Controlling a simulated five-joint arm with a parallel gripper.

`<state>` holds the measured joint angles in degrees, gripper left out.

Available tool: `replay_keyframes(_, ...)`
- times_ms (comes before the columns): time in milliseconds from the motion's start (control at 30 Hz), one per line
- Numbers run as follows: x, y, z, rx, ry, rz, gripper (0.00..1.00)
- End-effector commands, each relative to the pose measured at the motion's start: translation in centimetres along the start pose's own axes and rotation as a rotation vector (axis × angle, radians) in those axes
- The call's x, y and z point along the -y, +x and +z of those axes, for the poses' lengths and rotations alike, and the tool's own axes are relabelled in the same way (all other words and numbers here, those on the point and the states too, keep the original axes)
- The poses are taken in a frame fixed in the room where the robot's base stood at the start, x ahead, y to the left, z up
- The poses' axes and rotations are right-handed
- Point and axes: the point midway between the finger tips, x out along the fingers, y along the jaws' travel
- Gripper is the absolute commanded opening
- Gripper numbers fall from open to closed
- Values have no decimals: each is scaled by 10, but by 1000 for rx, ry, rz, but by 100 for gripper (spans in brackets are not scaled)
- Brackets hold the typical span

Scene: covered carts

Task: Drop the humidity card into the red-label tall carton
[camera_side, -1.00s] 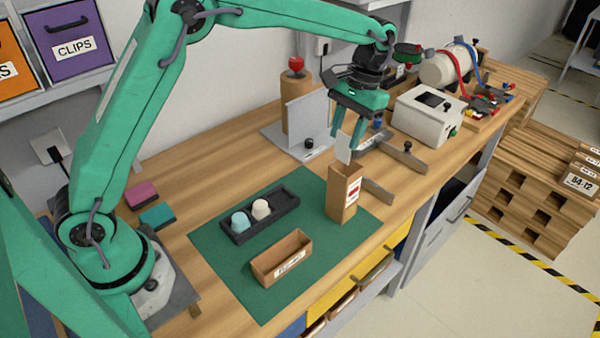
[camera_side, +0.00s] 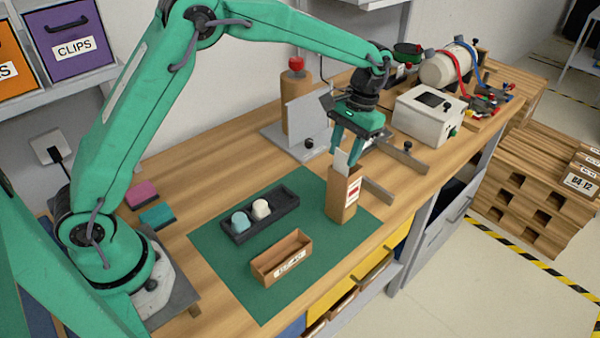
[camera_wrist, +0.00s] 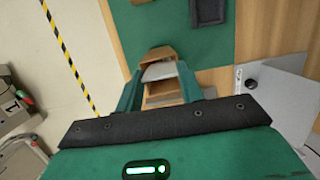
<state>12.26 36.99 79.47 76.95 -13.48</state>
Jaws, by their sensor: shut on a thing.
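The humidity card (camera_side: 341,160) is a thin white piece pointing down from my gripper (camera_side: 343,152). My gripper is shut on it, just above the red-label tall carton (camera_side: 342,199). The carton is brown, upright and open at the top, with a red and white label on its front. The card's lower end is at the carton's mouth; I cannot tell how far it reaches inside. In the wrist view the card (camera_wrist: 159,72) shows pale between the fingers (camera_wrist: 160,95), over the carton's opening (camera_wrist: 160,52).
A low open brown box (camera_side: 282,258) and a dark tray (camera_side: 285,203) with two small rounded pieces lie on the green mat (camera_side: 225,265). A grey metal fixture (camera_side: 303,125) stands behind the carton. A white device (camera_side: 428,114) is at the back right.

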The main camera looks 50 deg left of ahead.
Motion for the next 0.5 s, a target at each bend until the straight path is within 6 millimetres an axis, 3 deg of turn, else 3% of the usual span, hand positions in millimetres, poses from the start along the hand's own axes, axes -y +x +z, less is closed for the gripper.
replay_keyframes(333, 0, 1, 0, 1, 0, 0, 7)
replay_keyframes(367, 0, 1, 0, 1, 0, 0, 44)
replay_keyframes(467, 0, 1, 0, 1, 0, 0, 63)
replay_keyframes(500, 0, 1, 0, 1, 0, 0, 63)
